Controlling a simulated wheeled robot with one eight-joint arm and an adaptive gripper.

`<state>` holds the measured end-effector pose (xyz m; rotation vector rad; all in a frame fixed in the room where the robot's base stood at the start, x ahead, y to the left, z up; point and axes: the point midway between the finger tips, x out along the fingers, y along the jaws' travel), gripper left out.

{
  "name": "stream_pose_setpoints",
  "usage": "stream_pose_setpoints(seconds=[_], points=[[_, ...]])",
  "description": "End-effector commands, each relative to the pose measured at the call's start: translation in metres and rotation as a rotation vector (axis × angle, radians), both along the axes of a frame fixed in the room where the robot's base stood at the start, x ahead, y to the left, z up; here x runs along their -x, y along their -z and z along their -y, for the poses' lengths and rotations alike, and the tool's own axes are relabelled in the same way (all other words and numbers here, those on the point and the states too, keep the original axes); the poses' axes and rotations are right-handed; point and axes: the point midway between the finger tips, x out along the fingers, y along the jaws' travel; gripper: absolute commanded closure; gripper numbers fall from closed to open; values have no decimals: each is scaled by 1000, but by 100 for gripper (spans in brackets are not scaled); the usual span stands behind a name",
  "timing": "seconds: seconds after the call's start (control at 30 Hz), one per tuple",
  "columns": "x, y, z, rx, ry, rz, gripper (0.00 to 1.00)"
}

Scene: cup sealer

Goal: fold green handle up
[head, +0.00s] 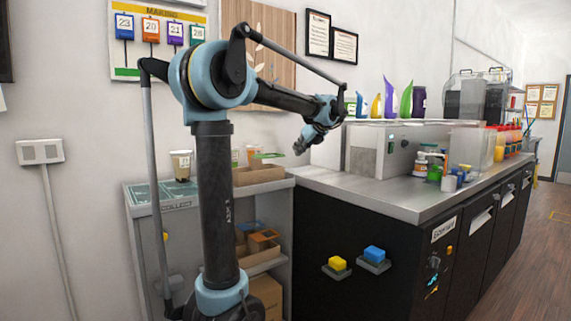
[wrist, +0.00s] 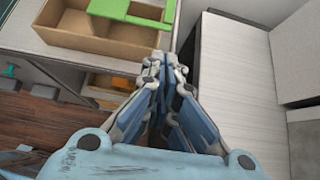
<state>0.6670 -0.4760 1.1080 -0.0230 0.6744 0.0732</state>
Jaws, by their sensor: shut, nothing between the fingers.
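A green handle (wrist: 110,8) lies across the top of an open brown cardboard carrier (wrist: 95,43) at the upper edge of the wrist view, partly cut off. It looks flat rather than upright. In the head view the green handle (head: 268,155) is a thin strip above the carrier (head: 258,177) on the shelf top. My gripper (wrist: 160,58) is shut and empty, with its fingertips near the carrier's lower right corner in the wrist view. In the head view my gripper (head: 303,146) hangs above and right of the carrier, apart from the handle.
The carrier is on a grey shelf unit (head: 140,195), beside a dark counter with a metal top (head: 375,188). A cup (head: 181,165) stands left on the shelf. The metal top's near end is clear.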

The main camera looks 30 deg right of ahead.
Motion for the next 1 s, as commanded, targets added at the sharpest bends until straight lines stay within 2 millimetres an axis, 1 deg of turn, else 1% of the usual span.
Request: stream_pose_setpoints(seconds=[0.23, 0.37, 0.8, 1.0], points=[[-2, 2, -1, 2, -3, -1, 100], [-10, 8, -2, 2, -3, -1, 100], [-64, 51, -6, 2, -4, -1, 100], [-76, 61, -7, 3, -3, -1, 100]])
